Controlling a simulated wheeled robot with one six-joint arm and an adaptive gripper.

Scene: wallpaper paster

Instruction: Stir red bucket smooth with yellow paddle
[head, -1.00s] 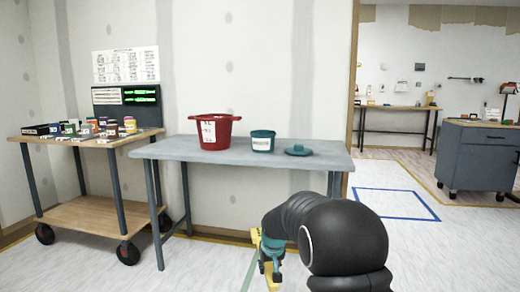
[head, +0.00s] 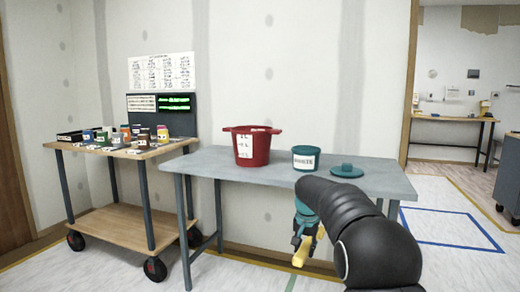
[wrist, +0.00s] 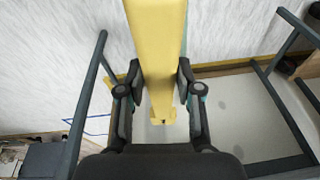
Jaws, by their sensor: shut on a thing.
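The red bucket (head: 266,150) stands upright on the grey table in the head view, with a white label on its front. Its contents are hidden. My gripper (head: 304,232) is in front of the table's front edge, below the tabletop and apart from the bucket. It is shut on the yellow paddle (head: 301,253), which hangs tilted in the head view. In the wrist view the paddle (wrist: 157,45) runs between the two fingers of my gripper (wrist: 160,80).
A teal tub (head: 305,157) and a teal lid (head: 347,171) are on the grey table (head: 225,163), right of the bucket. A wooden cart (head: 117,226) with several small jars stands at left. A blue floor outline (head: 450,243) lies at right.

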